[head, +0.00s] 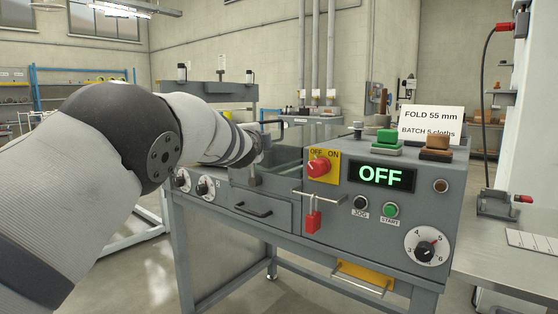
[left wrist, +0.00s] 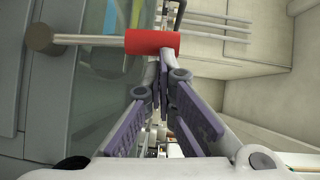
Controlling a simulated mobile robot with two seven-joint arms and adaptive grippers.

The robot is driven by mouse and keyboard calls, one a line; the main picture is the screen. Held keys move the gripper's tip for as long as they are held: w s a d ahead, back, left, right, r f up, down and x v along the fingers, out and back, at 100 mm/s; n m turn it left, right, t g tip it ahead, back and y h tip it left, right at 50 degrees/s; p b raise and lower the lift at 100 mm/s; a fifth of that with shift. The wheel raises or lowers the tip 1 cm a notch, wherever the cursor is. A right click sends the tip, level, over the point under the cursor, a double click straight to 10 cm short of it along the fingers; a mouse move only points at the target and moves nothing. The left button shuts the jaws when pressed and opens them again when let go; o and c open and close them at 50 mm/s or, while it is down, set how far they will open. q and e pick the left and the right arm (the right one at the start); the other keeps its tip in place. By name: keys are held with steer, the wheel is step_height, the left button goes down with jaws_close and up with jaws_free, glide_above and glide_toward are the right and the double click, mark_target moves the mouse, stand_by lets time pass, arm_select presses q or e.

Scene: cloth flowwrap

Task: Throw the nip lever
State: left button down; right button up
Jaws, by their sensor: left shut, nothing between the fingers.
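In the left wrist view a lever, taken as the nip lever, lies across the top: a metal rod (left wrist: 88,39) runs from a round brown pivot end (left wrist: 39,38) to a red cylindrical grip (left wrist: 150,43). My left gripper (left wrist: 165,62) is shut and empty, its tips at the lower edge of the red grip; I cannot tell whether they touch it. In the head view my left arm reaches to the left part of the grey machine (head: 345,225) and hides the lever and most of the gripper. My right gripper is in neither view.
The machine's display (head: 387,176) reads OFF, beside a red rotary switch (head: 318,166). A red padlock (head: 313,222) hangs on the front. A card (head: 432,121), a green block (head: 387,136) and a brown block (head: 437,142) are on top. A metal table (head: 515,268) stands right.

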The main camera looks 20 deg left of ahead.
arm_select(q)
steer(key=shift+w+a+f+n+g+h+b, duration=0.1)
steer(key=shift+w+a+n+g+h+b, duration=0.2)
steer(key=shift+a+n, duration=0.35)
steer(key=shift+w+a+f+n+g+h+b, duration=0.1)
steer(key=shift+w+a+n+g+h, duration=0.25)
steer(key=shift+a, duration=0.5)
steer(key=shift+w+a+n+g+h+b, duration=0.15)
steer(key=shift+w+a+n+g+b, duration=0.15)
steer(key=shift+a+n, duration=0.4)
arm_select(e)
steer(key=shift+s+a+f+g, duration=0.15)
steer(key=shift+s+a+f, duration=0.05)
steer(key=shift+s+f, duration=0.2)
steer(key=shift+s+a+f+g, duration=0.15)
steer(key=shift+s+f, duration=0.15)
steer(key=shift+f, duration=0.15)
arm_select(q)
steer(key=shift+a, duration=0.1)
